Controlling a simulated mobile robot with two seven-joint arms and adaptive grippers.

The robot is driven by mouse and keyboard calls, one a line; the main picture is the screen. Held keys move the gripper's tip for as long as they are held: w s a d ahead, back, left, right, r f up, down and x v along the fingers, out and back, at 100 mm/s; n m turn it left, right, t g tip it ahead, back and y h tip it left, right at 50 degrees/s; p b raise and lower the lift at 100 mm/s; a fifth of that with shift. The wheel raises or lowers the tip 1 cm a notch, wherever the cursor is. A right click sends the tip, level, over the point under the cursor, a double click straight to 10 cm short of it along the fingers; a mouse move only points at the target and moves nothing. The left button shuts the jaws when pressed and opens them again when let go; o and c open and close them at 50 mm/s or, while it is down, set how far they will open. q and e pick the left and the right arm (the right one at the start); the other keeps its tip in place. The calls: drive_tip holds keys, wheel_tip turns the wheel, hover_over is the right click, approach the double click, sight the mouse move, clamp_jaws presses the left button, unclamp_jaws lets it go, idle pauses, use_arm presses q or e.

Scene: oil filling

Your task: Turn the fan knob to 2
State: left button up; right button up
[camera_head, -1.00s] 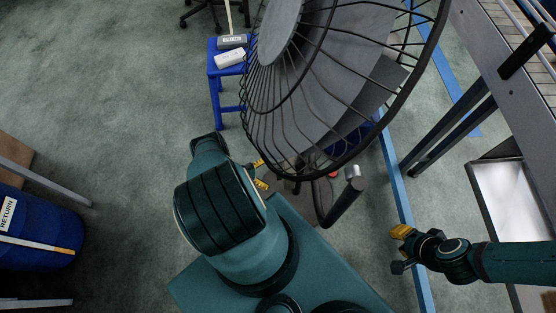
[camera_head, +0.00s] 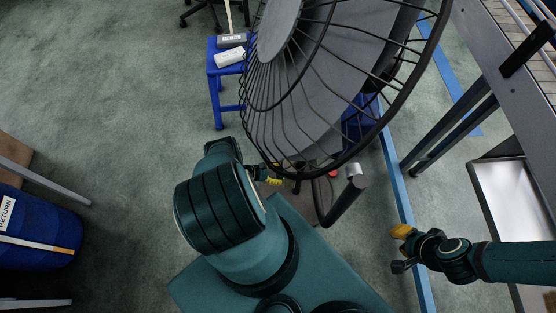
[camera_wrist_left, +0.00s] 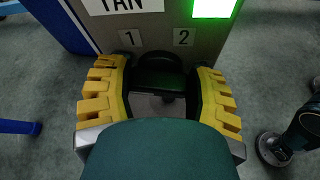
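A grey control box with a FAN label (camera_wrist_left: 125,3) fills the top of the left wrist view. The black fan knob (camera_wrist_left: 158,72) is on it, below the labels 1 (camera_wrist_left: 129,38) and 2 (camera_wrist_left: 184,38). My left gripper (camera_wrist_left: 160,78) has its yellow fingers wide apart, one on each side of the knob; contact cannot be told. In the head view the left gripper (camera_head: 273,177) is partly hidden by my arm and the fan cage. The fan (camera_head: 335,85) is large, with a black wire cage. My right gripper (camera_head: 400,249) is open and empty at the right.
A bright green panel (camera_wrist_left: 213,7) glows on the box. A conveyor-like table (camera_head: 500,85) is at the right, a blue barrel (camera_head: 40,235) at the left.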

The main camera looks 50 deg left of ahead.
use_arm(q)
drive_tip(key=shift+s+m+t+y, duration=0.1)
drive_tip(key=shift+m+t+y, duration=0.65)
drive_tip(key=shift+m, duration=0.75)
drive_tip(key=o, duration=1.2)
drive_tip(key=v, duration=1.2)
drive_tip(key=shift+f, duration=0.1)
